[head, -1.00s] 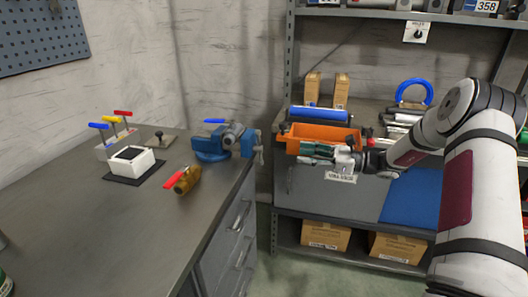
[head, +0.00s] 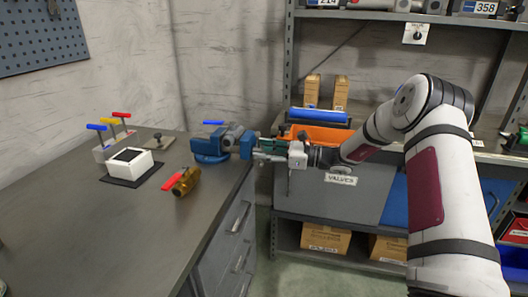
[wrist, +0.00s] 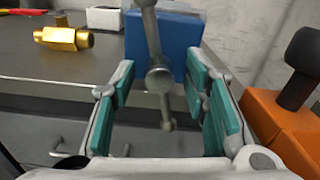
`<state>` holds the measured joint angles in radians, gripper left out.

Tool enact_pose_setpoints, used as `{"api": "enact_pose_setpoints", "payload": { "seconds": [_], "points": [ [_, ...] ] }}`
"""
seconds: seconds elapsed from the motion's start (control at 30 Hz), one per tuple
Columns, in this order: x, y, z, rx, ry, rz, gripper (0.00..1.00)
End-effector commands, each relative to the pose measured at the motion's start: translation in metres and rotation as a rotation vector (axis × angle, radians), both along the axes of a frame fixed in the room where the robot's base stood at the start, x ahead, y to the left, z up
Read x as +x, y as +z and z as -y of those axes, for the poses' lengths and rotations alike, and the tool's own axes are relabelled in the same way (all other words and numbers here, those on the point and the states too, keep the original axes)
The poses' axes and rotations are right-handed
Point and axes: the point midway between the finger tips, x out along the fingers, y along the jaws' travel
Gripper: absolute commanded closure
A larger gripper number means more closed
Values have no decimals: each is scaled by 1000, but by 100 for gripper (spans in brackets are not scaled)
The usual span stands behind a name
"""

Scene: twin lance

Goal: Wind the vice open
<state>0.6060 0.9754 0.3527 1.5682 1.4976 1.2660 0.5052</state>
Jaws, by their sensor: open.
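The blue vice (head: 210,147) sits at the bench's far right corner. In the wrist view its blue front jaw (wrist: 178,42) faces me. A grey screw head with a sliding bar handle (wrist: 158,78) stands out from it. The bar runs nearly upright, slightly tilted, with a ball at its lower end. My gripper (head: 262,150) is right in front of the vice; in the wrist view my gripper (wrist: 165,105) is open. Its teal-padded fingers stand to the left and right of the handle, with gaps on both sides. The head view hides most of the handle behind my gripper.
A brass valve with a red lever (head: 186,182) lies on the bench left of the vice. A white block (head: 128,164) on a dark mat is farther left. An orange bin (head: 325,135) stands on the shelf unit, close to my gripper's right in the wrist view.

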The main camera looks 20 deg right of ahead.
Motion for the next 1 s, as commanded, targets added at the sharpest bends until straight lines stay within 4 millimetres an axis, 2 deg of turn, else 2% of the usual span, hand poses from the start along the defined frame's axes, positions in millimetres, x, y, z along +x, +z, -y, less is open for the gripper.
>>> {"api": "enact_pose_setpoints", "payload": {
  "seconds": [0.2, 0.27, 0.4, 0.77, 1.0],
  "points": [
    [0, 0, 0, 0, 0, 0, 59],
    [0, 0, 0, 0, 0, 0, 70],
    [0, 0, 0, 0, 0, 0, 100],
    [0, 0, 0, 9, 0, -16, 100],
    [0, 1, 0, 62, 0, -108, 100]
  ]
}}
